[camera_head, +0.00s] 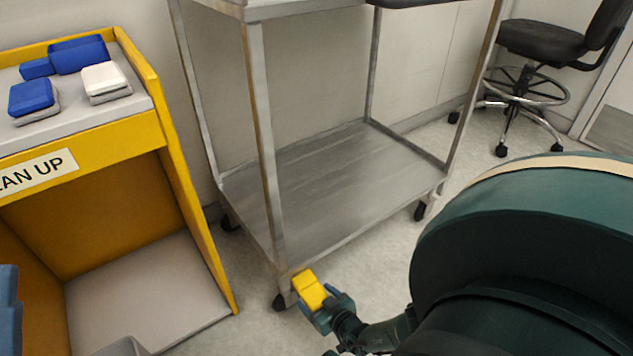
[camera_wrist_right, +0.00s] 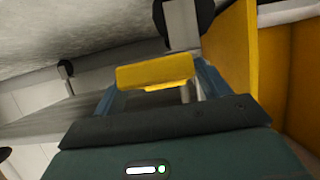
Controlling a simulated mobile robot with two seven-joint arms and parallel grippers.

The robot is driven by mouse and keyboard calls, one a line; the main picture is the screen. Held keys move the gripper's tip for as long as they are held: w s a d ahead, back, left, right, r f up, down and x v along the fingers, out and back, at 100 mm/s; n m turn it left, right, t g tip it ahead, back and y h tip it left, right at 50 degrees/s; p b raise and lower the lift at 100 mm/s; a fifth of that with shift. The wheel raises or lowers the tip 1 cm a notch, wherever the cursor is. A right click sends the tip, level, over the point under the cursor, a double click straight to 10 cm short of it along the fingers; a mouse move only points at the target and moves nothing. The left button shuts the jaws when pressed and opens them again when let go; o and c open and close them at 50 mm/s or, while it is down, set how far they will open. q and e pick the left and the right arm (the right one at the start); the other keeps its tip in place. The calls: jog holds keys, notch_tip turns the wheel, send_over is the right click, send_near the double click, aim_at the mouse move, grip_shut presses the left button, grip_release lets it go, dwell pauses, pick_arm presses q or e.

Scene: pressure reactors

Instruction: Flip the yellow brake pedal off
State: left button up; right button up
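The yellow brake pedal (camera_head: 309,289) sits low at the caster by the near leg of the metal cart. My right gripper (camera_head: 322,304) is right at it, close to the floor. In the right wrist view the pedal (camera_wrist_right: 155,72) lies across the space between the two blue fingers of my right gripper (camera_wrist_right: 158,82), which are spread wide apart. Whether the fingers touch the pedal's ends is not clear. The caster wheel and leg bracket show just behind the pedal. I cannot make out my left gripper.
The steel cart (camera_head: 330,175) has a bare lower shelf. A yellow clean-up station (camera_head: 190,215) with blue and white blocks stands left of it. A black wheeled chair (camera_head: 540,40) is at the back right. A blue-grey item (camera_head: 8,310), unclear, shows at the left edge.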

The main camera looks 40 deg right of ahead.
jog(key=c, duration=1.2)
pick_arm(q)
jog(key=shift+f, duration=0.1)
